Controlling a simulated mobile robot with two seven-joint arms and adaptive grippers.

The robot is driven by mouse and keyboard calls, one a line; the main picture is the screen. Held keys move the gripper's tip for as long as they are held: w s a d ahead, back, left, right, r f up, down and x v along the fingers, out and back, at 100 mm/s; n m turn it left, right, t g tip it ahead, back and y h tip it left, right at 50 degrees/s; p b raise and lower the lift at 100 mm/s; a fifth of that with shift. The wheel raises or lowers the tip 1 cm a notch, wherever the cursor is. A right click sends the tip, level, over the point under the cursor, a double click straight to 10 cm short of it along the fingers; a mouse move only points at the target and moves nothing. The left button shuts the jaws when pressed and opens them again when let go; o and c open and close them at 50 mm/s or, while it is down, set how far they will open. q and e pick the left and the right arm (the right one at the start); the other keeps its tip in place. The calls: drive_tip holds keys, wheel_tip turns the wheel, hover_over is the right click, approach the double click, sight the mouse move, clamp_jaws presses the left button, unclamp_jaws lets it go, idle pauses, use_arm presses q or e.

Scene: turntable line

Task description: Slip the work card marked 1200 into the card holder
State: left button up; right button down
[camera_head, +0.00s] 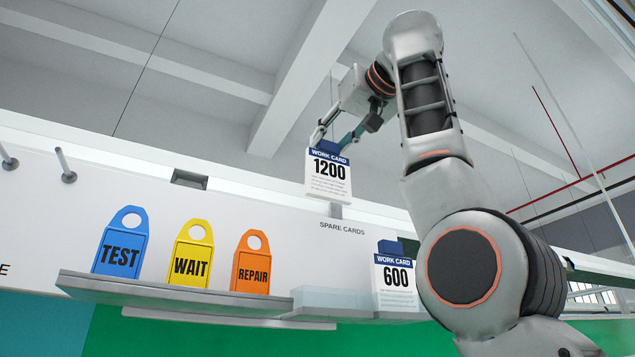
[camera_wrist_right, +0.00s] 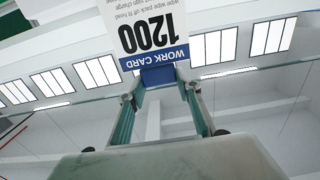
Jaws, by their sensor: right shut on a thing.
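The white work card marked 1200 (camera_head: 329,178), with a blue header, hangs upright in the air in front of the upper edge of the white board. My right gripper (camera_head: 332,143) is shut on its top end. In the right wrist view, the fingers (camera_wrist_right: 160,88) hold the card's blue tab (camera_wrist_right: 158,76), and the card (camera_wrist_right: 148,28) shows upside down. A small grey piece shows just below the card; I cannot tell what it belongs to. A clear, low-walled tray (camera_head: 343,297) on the ledge below may be the card holder. My left gripper is out of view.
A work card marked 600 (camera_head: 397,283) stands at the right, under the words SPARE CARDS. Blue TEST (camera_head: 121,243), yellow WAIT (camera_head: 191,254) and orange REPAIR (camera_head: 251,263) tags stand on a grey shelf (camera_head: 170,292) at the left. Pegs stick out at far left.

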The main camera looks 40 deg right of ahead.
drive_tip(key=b+v, duration=0.1)
drive_tip(key=v, duration=1.5)
drive_tip(key=shift+s+a+r, duration=0.2)
drive_tip(key=shift+s, duration=0.15)
idle(0.6)
